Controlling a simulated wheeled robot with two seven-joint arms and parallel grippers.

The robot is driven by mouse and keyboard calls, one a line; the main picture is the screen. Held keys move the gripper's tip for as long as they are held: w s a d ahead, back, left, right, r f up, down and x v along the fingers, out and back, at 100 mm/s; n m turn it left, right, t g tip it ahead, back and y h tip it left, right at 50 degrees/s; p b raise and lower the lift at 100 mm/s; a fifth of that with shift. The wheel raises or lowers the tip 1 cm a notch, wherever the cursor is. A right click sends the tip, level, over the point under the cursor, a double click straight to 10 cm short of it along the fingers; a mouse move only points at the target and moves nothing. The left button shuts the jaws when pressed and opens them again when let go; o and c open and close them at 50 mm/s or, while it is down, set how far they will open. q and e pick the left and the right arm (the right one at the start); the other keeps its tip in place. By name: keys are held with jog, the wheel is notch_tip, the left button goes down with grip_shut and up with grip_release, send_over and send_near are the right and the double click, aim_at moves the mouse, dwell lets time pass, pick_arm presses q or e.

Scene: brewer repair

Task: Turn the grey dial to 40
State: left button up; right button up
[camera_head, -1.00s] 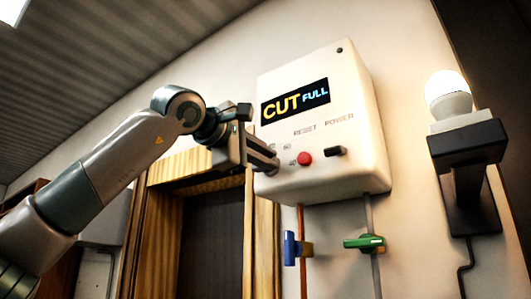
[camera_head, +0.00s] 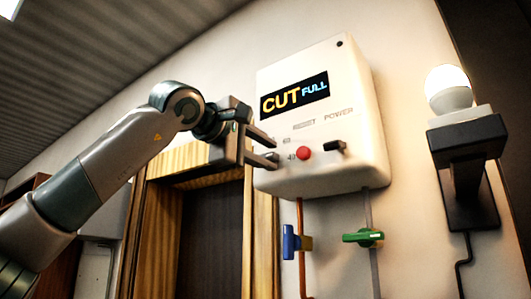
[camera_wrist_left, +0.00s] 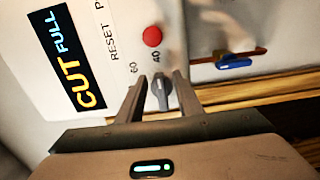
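The grey dial (camera_wrist_left: 160,92) is on the lower front of the white box, below the printed 60 and 40 in the left wrist view. Its narrow end points up towards the 40. My left gripper (camera_wrist_left: 160,87) is open, one finger on each side of the dial, with a visible gap on both sides. My right gripper is in neither view.
The white box (camera_head: 357,100) shows "CUT FULL" on its display (camera_head: 295,95). A red button (camera_head: 303,153) and a black power switch (camera_head: 332,147) are right of my fingers. Blue (camera_head: 289,243) and green (camera_head: 363,237) valve handles are below. A lit bulb (camera_head: 449,90) is at right.

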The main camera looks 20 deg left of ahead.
pick_arm(q)
jog(key=shift+b+v, duration=0.5)
jog(key=shift+v, duration=0.3)
jog(key=b+v, duration=0.6)
jog(key=v, duration=1)
